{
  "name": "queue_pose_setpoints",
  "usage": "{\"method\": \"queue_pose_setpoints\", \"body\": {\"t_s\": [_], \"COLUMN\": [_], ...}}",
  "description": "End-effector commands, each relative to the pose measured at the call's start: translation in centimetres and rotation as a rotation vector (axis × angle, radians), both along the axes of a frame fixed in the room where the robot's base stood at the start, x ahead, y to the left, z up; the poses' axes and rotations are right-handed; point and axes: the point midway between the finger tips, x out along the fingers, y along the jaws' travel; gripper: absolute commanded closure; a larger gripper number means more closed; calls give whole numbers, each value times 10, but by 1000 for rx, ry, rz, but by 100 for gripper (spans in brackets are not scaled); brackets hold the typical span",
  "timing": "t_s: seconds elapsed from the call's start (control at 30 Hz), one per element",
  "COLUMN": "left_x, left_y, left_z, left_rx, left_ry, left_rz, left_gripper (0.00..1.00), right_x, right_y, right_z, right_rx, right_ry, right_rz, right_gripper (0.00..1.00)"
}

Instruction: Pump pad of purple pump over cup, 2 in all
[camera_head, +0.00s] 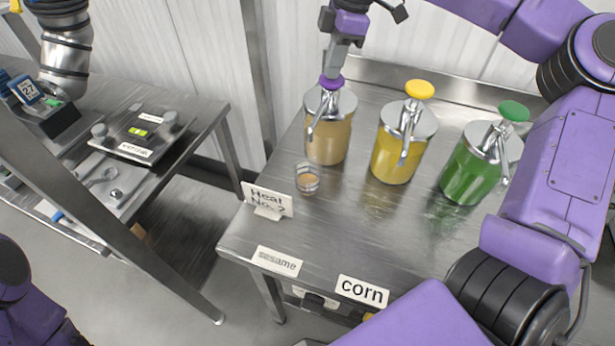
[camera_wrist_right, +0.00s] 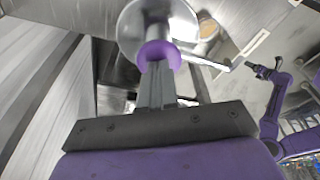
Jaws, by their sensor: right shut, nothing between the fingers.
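The purple pump's pad (camera_head: 331,82) tops a jar of tan sauce (camera_head: 328,138) at the table's back left. My right gripper (camera_head: 333,70) is shut and empty, pointing down onto the pad and seemingly touching it. The pad sits closer to its lid than the yellow and green pads do. In the right wrist view the purple pad (camera_wrist_right: 158,53) is at the fingertips. The clear cup (camera_head: 307,180) stands below the spout with tan sauce in it; it also shows in the right wrist view (camera_wrist_right: 207,30). My left gripper (camera_wrist_right: 259,70) is small there, its jaws unclear.
A yellow pump jar (camera_head: 396,153) and a green pump jar (camera_head: 467,176) stand to the right. A label stand (camera_head: 267,199) is left of the cup. Sesame (camera_head: 277,262) and corn (camera_head: 361,291) labels mark the front edge. A scale (camera_head: 142,136) sits on the left table. The front tabletop is clear.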

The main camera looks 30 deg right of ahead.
Motion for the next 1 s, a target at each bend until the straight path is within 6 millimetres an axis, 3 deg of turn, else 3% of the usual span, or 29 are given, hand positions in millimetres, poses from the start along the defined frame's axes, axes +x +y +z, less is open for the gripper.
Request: {"method": "queue_pose_setpoints", "body": {"t_s": [0.5,1.0], "left_x": [0,0], "left_y": [0,0], "left_z": [22,21], "left_rx": [0,0], "left_ry": [0,0], "left_rz": [0,0], "left_gripper": [8,8], "right_x": [0,0], "right_y": [0,0], "right_z": [34,35], "right_rx": [0,0], "right_ry": [2,1], "right_rz": [-1,0], "right_gripper": [100,100]}}
